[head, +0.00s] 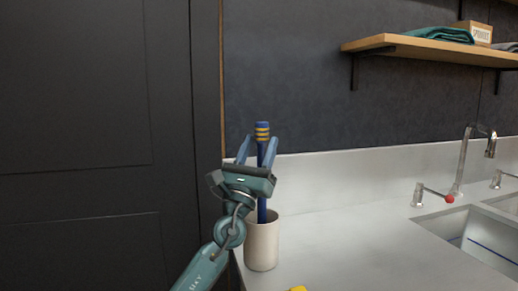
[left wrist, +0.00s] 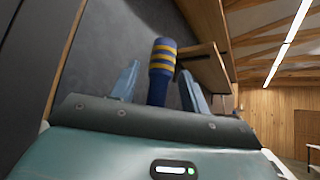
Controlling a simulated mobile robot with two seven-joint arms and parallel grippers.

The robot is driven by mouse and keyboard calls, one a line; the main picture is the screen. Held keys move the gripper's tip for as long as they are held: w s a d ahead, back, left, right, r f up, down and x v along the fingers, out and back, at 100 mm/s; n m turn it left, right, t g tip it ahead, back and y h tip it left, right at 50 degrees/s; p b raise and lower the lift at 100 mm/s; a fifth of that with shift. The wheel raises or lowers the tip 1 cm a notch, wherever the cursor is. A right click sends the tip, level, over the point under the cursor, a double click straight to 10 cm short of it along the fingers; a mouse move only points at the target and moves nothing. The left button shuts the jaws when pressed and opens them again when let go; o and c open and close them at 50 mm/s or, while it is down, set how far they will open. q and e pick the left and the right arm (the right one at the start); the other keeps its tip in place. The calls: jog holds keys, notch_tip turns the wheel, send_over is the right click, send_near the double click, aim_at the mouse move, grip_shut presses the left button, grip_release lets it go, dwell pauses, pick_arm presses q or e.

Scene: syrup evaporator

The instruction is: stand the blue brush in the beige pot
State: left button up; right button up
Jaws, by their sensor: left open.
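The blue brush (head: 262,130) has a blue handle with yellow bands at its upper end. It stands nearly upright with its lower part inside the beige pot (head: 261,247), which is on the counter. My left gripper (head: 259,150) is above the pot, its fingers open on either side of the handle with gaps showing. In the left wrist view the banded handle (left wrist: 161,70) rises between the two open fingers (left wrist: 158,88). The brush's lower end is hidden inside the pot. My right gripper is not in view.
The pale counter (head: 325,245) is clear to the right of the pot. A sink (head: 470,240) with a tap (head: 462,165) lies further right. A yellow thing (head: 298,289) shows at the bottom edge. A wooden shelf (head: 430,48) holds folded cloths and a box.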

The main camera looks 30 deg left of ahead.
pick_arm(q)
jog(key=shift+f, duration=0.15)
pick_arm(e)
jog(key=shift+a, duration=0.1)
pick_arm(q)
jog(key=b+v, duration=0.1)
jog(key=v, duration=0.3)
jog(key=shift+w, duration=0.15)
jog(key=b+v, duration=0.3)
jog(key=v, duration=0.6)
jog(key=shift+b, duration=0.35)
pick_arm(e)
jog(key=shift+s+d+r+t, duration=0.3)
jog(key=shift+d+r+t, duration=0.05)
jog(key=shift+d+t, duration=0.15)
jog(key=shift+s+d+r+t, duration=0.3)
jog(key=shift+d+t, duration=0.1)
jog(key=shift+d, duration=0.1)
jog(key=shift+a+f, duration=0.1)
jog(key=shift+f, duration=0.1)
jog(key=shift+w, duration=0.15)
